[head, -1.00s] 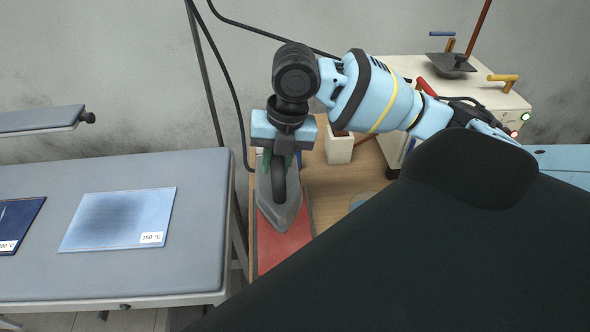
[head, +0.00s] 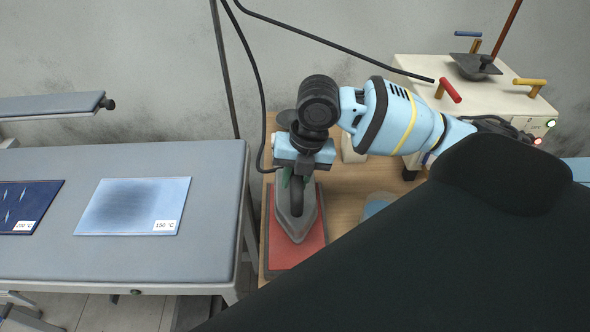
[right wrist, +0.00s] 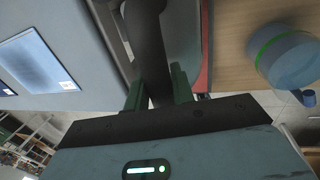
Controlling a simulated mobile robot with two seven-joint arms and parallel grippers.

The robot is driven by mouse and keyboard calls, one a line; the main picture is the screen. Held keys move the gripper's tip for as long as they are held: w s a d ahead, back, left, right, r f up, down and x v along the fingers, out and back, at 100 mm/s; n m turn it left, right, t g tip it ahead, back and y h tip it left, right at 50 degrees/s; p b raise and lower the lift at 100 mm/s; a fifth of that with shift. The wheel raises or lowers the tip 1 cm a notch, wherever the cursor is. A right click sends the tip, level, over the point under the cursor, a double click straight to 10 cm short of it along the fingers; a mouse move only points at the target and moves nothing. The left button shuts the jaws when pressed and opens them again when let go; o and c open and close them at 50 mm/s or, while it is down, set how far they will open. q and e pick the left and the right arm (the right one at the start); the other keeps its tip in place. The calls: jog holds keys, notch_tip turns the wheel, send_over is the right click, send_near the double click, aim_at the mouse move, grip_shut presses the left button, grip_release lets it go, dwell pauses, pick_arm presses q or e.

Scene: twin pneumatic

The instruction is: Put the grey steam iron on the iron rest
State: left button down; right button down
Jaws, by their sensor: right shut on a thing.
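The grey steam iron (head: 297,225) is over the red iron rest (head: 310,250), level or nearly so, with its tip pointing toward me. I cannot tell whether its sole touches the rest. My right gripper (head: 291,182) comes from above and is shut on the iron's dark handle. In the right wrist view the green fingers (right wrist: 158,88) sit on both sides of the dark handle (right wrist: 150,45). A strip of the red rest also shows there (right wrist: 205,50). The gripper and wrist hide the iron's rear. My left gripper is not in view.
An ironing board (head: 60,165) with two cloths stands left of the wooden table (head: 350,185). A white machine (head: 425,85) with coloured valve handles is at the back right. A round container (head: 377,205) stands right of the rest. A black hose (head: 257,80) hangs behind the iron.

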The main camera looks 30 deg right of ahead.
aim_at(306, 194)
jog(key=shift+w+r, duration=0.1)
jog(key=shift+r, duration=0.1)
jog(key=shift+f, duration=1.8)
jog(key=shift+f, duration=0.15)
jog(key=c, duration=1.2)
grip_release()
jog(key=shift+s+f, duration=0.15)
jog(key=shift+s, duration=0.05)
jog(key=r, duration=0.4)
jog(key=d+r, duration=0.1)
jog(key=r, duration=0.3)
jog(key=s+d+r, duration=0.1)
jog(key=r, duration=0.3)
jog(key=shift+p, duration=0.3)
